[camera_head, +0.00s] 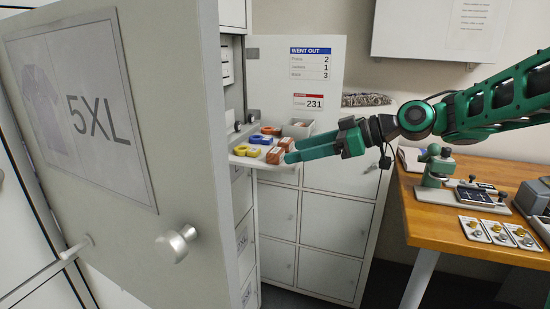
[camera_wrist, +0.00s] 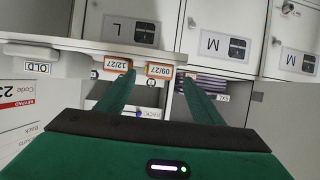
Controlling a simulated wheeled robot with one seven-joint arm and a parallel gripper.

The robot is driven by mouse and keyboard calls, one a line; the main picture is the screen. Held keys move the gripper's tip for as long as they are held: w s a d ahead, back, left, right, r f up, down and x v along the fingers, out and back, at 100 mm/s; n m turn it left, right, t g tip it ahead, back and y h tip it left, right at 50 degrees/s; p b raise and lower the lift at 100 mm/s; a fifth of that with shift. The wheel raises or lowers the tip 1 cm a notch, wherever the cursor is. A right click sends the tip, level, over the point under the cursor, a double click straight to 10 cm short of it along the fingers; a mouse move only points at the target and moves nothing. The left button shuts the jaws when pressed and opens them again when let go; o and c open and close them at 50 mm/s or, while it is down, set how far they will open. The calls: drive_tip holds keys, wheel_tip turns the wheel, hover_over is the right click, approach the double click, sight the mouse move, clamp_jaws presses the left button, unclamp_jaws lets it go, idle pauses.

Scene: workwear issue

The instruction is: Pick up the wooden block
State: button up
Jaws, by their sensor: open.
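Two small reddish-brown blocks, one nearer (camera_head: 275,156) and one farther (camera_head: 286,143), lie at the right end of a pale pull-out tray (camera_head: 246,161) in the head view. They look wooden, but I cannot tell which is the task's block. My gripper (camera_head: 291,151) reaches in from the right, its green fingertips close beside the blocks; I cannot tell whether they touch. In the wrist view my gripper (camera_wrist: 158,79) is open, with nothing clearly held between the fingers. Two orange-edged date tags, 12/27 (camera_wrist: 117,64) and 09/27 (camera_wrist: 159,70), show near the fingertips.
Yellow-and-blue items (camera_head: 262,139) share the tray. A large grey door marked 5XL (camera_head: 185,150) stands open at left. An open locker door (camera_head: 300,75) stands behind the tray. A wooden workbench (camera_head: 440,208) with tools is at right.

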sight(282, 153)
drive_tip(key=shift+r+x, duration=0.1)
drive_tip(key=shift+x, duration=1.3)
drive_tip(key=shift+r+x, duration=0.15)
drive_tip(key=shift+x, duration=1.25)
drive_tip(key=c, duration=1.1)
